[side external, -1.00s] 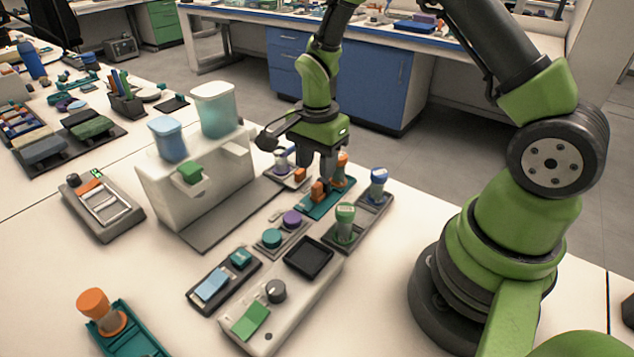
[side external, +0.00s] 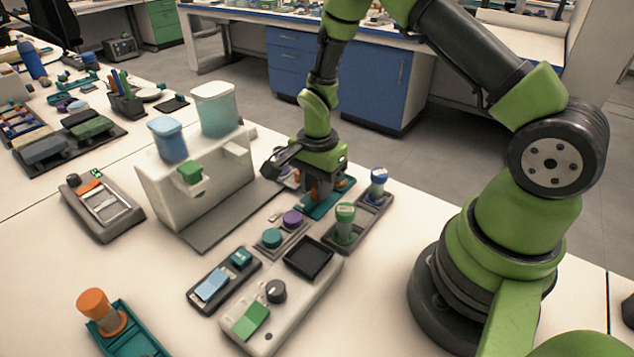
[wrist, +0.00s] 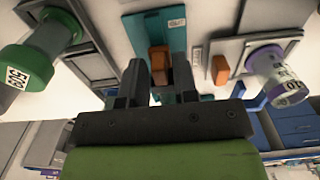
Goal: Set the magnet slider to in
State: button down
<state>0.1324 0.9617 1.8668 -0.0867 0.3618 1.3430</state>
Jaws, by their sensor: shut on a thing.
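A teal plate (side external: 317,208) carries an orange block-like knob, which I take to be the magnet slider. In the wrist view the plate (wrist: 165,28) has a small label too small to read, and the orange knob (wrist: 160,60) shows between my fingertips. My gripper (side external: 319,194) points down over the plate, its fingers shut on the orange knob. In the wrist view my gripper (wrist: 159,72) has one finger on each side of the knob. The fingers hide much of the knob in the side view, and I cannot read its setting.
A green-capped vial (side external: 345,222) and a blue-capped vial (side external: 378,184) stand in a grey holder right of the plate. Purple (side external: 292,218) and teal (side external: 272,238) knobs are in front. A white apparatus (side external: 197,186) stands left. Another orange block (wrist: 220,69) is beside the plate.

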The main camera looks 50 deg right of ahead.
jog(key=shift+d, duration=1.7)
jog(key=c, duration=1.1)
grip_release()
jog(key=shift+c, duration=0.2)
notch_tip(320, 180, up, 10)
